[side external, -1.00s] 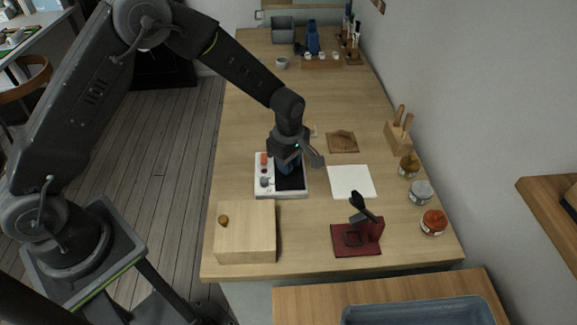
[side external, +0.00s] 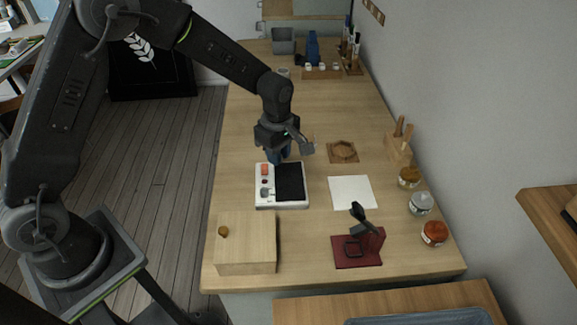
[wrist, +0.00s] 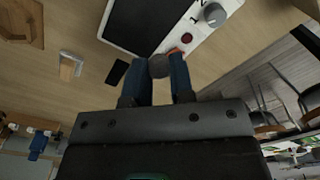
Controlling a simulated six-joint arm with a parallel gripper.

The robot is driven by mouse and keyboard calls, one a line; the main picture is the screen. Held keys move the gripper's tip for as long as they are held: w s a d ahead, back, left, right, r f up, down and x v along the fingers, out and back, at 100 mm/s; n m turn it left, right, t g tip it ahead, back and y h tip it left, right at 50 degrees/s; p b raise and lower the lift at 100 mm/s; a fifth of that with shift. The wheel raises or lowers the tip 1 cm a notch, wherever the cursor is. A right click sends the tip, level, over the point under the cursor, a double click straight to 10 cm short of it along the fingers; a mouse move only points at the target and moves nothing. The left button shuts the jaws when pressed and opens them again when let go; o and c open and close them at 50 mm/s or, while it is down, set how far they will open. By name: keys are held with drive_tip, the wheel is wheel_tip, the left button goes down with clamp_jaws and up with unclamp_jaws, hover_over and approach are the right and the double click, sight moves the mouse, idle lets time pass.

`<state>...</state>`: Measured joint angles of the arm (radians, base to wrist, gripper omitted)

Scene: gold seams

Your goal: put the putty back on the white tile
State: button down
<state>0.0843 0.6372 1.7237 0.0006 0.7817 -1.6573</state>
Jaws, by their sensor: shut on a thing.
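My gripper (wrist: 163,80) shows its two blue fingers in the wrist view, shut on a small grey rounded lump that looks like the putty (wrist: 159,66). In the side view my gripper (side external: 279,156) is above the far edge of a white device, and the lump is hidden there. A flat white square (side external: 352,192) lies on the table to the right of the device. It may be the white tile or a sheet; I cannot tell. In the wrist view a small pale block (wrist: 70,66) lies on the table left of the fingers.
The white device (side external: 282,203) has a black pad, an orange button and knobs. A wooden box (side external: 246,243), a dark red stand (side external: 357,250), a carved wooden square (side external: 342,152), a tool block (side external: 398,147) and jars (side external: 420,203) surround it. The table behind the gripper is fairly clear.

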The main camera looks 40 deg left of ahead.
drive_tip(key=s+a+r, duration=0.3)
drive_tip(key=a+r, duration=0.2)
drive_tip(key=a, duration=0.3)
drive_tip(key=m, duration=0.5)
hover_over(342, 201)
drive_tip(key=f, duration=0.8)
drive_tip(key=shift+a, duration=0.25)
drive_tip(key=shift+d+f+n, duration=0.25)
drive_tip(key=shift+f+n, duration=0.05)
drive_tip(key=shift+f, duration=1.9)
drive_tip(key=shift+f, duration=0.15)
drive_tip(key=c, duration=1)
unclamp_jaws()
